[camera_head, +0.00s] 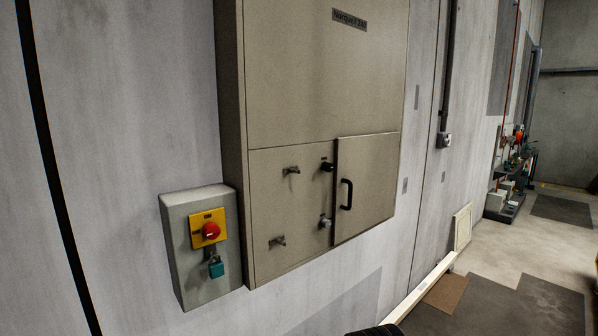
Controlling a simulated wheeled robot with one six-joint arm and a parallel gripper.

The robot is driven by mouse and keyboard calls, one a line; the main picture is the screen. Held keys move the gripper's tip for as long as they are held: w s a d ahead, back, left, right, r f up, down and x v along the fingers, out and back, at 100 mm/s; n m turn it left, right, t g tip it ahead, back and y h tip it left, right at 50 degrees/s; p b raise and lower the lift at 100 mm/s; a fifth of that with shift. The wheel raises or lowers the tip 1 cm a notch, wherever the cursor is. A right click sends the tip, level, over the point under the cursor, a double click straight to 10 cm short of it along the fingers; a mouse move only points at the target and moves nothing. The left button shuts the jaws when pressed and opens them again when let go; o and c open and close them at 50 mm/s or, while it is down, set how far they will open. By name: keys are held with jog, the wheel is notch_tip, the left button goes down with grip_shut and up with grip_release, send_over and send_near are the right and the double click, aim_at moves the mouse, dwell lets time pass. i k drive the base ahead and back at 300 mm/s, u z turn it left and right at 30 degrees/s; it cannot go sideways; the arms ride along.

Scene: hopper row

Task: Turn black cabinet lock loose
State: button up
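A beige cabinet (300,90) hangs on the grey wall. In its lower part is a raised square door (368,165) with a black bar handle (346,194). Just left of the door's upper left edge sits a small black lock (327,166), with a dark mark above it. A grey lock (325,222) sits lower along the same edge. Which way the black lock is turned is too small to tell. No gripper fingers can be seen in this view.
Two grey latches (292,170) are on the panel to the left. A grey box (205,270) with a red knob (211,231) on yellow and a teal padlock (216,267) is beside the cabinet. A dark ribbed shape cuts the bottom edge.

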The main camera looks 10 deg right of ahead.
aim_at(326, 167)
jog(key=u, duration=0.65)
jog(key=i, duration=0.95)
jog(key=z, duration=0.95)
